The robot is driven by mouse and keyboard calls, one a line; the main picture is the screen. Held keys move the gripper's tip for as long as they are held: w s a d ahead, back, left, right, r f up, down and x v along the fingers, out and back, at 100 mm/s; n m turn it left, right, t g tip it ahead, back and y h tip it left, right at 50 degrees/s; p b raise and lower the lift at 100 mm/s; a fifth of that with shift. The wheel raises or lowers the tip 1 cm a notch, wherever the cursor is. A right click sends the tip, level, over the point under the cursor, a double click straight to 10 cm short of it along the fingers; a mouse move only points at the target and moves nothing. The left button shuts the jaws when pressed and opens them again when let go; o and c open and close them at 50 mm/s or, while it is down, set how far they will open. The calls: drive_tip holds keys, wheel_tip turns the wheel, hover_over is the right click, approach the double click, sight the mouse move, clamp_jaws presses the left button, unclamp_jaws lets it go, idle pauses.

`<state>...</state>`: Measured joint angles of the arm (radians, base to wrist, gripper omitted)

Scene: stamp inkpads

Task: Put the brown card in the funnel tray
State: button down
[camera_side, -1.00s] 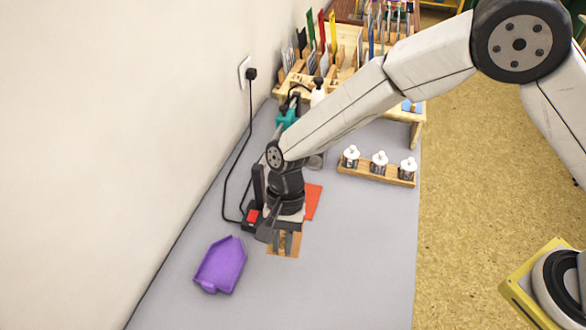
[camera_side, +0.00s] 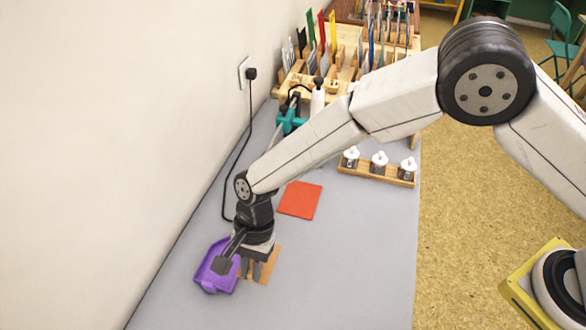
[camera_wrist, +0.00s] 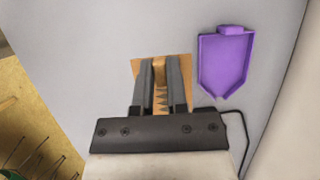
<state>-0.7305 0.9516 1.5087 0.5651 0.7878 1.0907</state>
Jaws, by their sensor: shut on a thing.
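The brown card (camera_side: 273,262) is a flat tan piece with a small raised grip (camera_wrist: 159,70) on it. My gripper (camera_side: 252,270) points down and is shut on that grip, with the card spreading out on both sides of the fingers (camera_wrist: 160,66) in the wrist view. The purple funnel tray (camera_side: 213,286) is just left of the card in the side view, partly hidden by my wrist. In the wrist view the tray (camera_wrist: 225,62) shows whole, right of the card and apart from it, with a tapered end. I cannot tell how high the card is.
An orange-red card (camera_side: 300,200) lies on the grey table (camera_side: 350,260) behind my gripper. A wooden rack (camera_side: 376,173) holds several white-topped bottles. A black cable (camera_side: 243,150) runs along the wall at left. The table's right front is clear.

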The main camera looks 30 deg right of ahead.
drive_tip(key=w+a+f, duration=0.3)
drive_tip(key=w+a, duration=0.1)
drive_tip(key=w, duration=0.1)
hover_over(216, 281)
drive_tip(key=shift+s+f, duration=0.15)
drive_tip(key=shift+f, duration=2.4)
drive_tip(key=shift+f, duration=1.8)
drive_tip(key=shift+f, duration=0.4)
